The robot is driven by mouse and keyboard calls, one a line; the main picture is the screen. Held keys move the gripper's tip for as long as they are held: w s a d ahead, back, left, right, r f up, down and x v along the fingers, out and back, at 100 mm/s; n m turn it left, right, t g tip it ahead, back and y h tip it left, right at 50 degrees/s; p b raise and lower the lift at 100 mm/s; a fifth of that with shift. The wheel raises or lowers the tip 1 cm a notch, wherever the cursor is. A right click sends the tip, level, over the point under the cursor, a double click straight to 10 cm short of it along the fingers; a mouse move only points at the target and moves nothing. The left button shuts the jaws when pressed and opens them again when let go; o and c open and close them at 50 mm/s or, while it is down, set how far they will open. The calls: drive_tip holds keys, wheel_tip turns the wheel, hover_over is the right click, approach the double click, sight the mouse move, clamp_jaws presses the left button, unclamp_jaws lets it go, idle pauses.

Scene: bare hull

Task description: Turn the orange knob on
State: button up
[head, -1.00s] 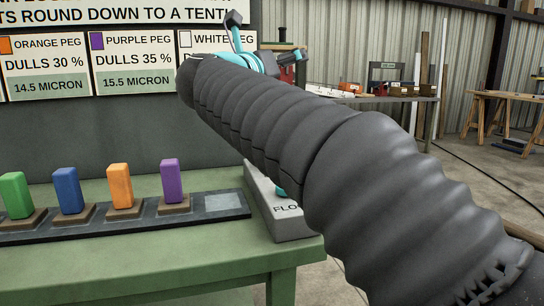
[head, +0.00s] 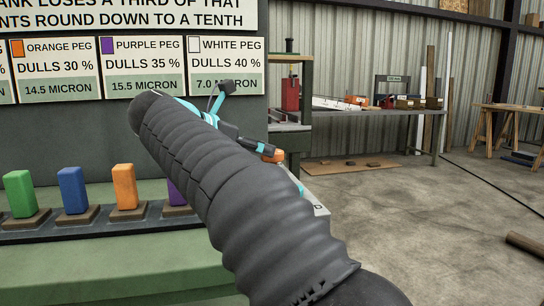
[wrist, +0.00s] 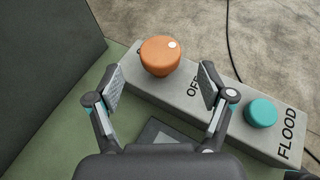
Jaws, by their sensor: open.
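The orange knob (wrist: 160,57) sits on a grey box (wrist: 190,92) in the wrist view, with a small white dot near its upper right edge. Its top shows in the head view (head: 273,156), by the lower finger. The word OFF is printed beside it, partly covered by my right finger. My gripper (wrist: 160,84) is open and empty, its fingers spread on either side of the knob in the picture; I see no contact. It also shows in the head view (head: 247,118), beyond my arm.
A teal knob (wrist: 260,112) is on the same box, next to the word FLOOD. Green (head: 20,194), blue (head: 72,190), orange (head: 124,187) and purple (head: 176,194) pegs stand in a dark rack on the green bench (head: 110,272). A board stands behind.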

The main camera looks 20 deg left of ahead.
drive_tip(key=x, duration=0.6)
drive_tip(key=shift+w+b, duration=0.15)
drive_tip(key=shift+b, duration=0.15)
drive_tip(key=shift+d, duration=0.1)
drive_tip(key=c, duration=1.2)
